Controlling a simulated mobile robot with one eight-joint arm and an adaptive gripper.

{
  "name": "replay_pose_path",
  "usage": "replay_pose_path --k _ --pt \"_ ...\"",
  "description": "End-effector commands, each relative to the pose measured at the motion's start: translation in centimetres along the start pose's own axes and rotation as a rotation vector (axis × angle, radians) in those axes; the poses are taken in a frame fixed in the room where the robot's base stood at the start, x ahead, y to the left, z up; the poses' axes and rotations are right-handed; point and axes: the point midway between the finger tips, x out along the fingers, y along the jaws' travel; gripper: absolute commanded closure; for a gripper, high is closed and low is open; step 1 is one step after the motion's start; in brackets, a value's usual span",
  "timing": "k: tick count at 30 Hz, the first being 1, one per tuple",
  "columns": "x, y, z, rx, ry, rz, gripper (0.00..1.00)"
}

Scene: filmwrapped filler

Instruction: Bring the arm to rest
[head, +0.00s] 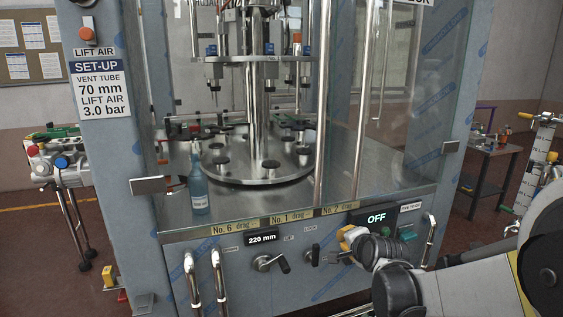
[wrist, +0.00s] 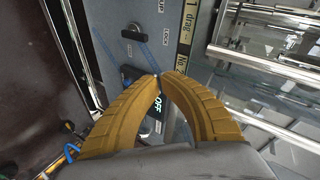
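My gripper (head: 345,240) is at the front of the filling machine, just in front of the control panel (head: 292,272), below and left of the OFF display (head: 376,217). In the wrist view its two yellow fingers curve together and their tips meet (wrist: 158,76). The OFF display (wrist: 157,106) is partly seen between the fingers. My arm comes in from the right edge of the head view. I cannot tell whether the fingertips touch the panel.
Two black-handled knobs (head: 270,263) and a 220 mm display (head: 262,238) are left of my gripper. A steel handle (head: 430,240) stands close on the right. A blue bottle (head: 199,190) stands on the machine deck. A dark table (head: 490,165) is farther back right.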

Motion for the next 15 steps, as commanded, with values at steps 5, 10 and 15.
replay_pose_path --k 5,10,15 --pt "-8.6 0.6 1.4 -0.287 -0.052 0.095 1.00" --pt "-16.4 3.2 3.1 -0.563 -0.120 0.179 1.00" --pt "-23.2 7.4 5.1 -0.828 -0.204 0.251 1.00"
